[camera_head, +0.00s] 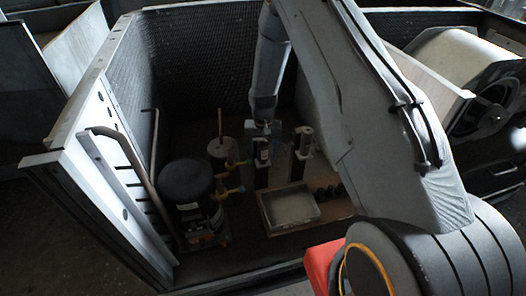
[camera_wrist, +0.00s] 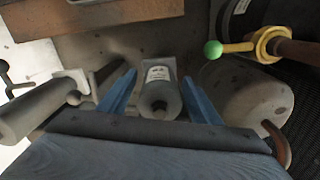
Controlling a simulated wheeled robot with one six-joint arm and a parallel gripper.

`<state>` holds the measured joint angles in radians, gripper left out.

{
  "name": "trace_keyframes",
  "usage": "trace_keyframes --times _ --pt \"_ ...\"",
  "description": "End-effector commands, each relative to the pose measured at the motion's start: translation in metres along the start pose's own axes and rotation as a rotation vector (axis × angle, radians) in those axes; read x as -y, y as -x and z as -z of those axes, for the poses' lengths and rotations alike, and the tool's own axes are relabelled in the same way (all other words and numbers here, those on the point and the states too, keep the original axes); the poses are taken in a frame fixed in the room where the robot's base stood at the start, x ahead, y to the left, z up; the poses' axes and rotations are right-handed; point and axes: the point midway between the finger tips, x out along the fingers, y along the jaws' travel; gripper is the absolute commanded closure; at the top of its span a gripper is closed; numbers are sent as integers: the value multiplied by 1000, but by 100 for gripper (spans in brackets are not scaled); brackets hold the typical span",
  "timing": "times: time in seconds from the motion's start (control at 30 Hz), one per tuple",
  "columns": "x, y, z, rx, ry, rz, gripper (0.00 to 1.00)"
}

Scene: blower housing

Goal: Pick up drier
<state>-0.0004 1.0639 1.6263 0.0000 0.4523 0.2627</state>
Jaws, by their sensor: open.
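The drier (camera_wrist: 161,75), which I take to be the small grey cylinder with a white printed label, lies between the two blue fingers of my open gripper (camera_wrist: 158,80) in the wrist view. A gap shows on each side of it, so the fingers do not visibly touch it. In the head view the labelled drier (camera_head: 263,155) stands upright in the housing, with my gripper (camera_head: 262,130) just above it. Its lower part is dark and hard to make out there.
A second grey cylinder (camera_head: 303,138) stands close to the right. A shallow tray (camera_head: 290,208) lies in front. A black compressor tank (camera_head: 186,180), a grey canister (camera_head: 222,152) and a copper pipe with a green-knobbed valve (camera_wrist: 213,49) are close by. Housing walls (camera_head: 200,50) surround them.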

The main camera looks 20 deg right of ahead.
Motion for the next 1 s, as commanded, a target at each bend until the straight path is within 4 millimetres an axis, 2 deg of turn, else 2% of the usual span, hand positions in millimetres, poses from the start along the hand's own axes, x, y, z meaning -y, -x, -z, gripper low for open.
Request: trace_keyframes --times 0.2,0.5,0.77,0.87,1.0 --pt "0 0 0 -1 0 0 44" --pt "0 0 0 -1 0 0 94" --pt "0 3 1 -2 0 1 96" --pt "1 12 2 -5 0 1 96" --pt "1 35 2 -5 0 1 96"
